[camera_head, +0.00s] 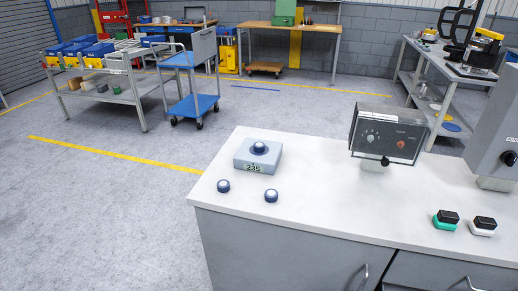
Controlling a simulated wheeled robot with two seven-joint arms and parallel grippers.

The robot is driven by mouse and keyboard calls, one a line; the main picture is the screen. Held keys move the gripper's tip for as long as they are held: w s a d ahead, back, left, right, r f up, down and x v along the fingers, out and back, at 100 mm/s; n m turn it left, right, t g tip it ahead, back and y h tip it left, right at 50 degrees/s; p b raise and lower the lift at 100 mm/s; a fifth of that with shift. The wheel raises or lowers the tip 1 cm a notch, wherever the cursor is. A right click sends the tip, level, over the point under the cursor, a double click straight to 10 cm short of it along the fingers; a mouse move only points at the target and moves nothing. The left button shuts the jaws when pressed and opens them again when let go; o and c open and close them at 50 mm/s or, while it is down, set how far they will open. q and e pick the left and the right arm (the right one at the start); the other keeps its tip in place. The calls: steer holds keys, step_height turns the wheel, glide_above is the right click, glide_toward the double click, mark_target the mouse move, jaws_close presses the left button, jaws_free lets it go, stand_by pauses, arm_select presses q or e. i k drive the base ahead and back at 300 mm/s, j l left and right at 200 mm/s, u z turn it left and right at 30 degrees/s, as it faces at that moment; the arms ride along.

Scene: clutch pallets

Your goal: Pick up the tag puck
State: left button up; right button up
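On the left part of the white counter stands a light blue-grey square block (257,160) with a "235" label on its front and a round dark blue puck (260,148) on top. Two similar small round pucks with dark blue tops and pale rims lie on the counter in front of it, one at the left (223,186) and one to the right (271,196). Which of these is the tag puck I cannot tell. Neither of my grippers is in view.
The white counter (330,205) has a grey control box (388,134) at its back. A green-and-black block (446,219) and a white-and-black block (483,225) lie at the right, near a grey machine (497,125). A blue cart (190,104) stands on the floor behind.

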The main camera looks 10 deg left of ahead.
mark_target(258, 147)
steer(key=i+j+z, duration=0.15)
steer(key=j+z, duration=0.15)
steer(key=j, duration=0.55)
steer(key=j+z, duration=0.3)
steer(key=j, duration=0.5)
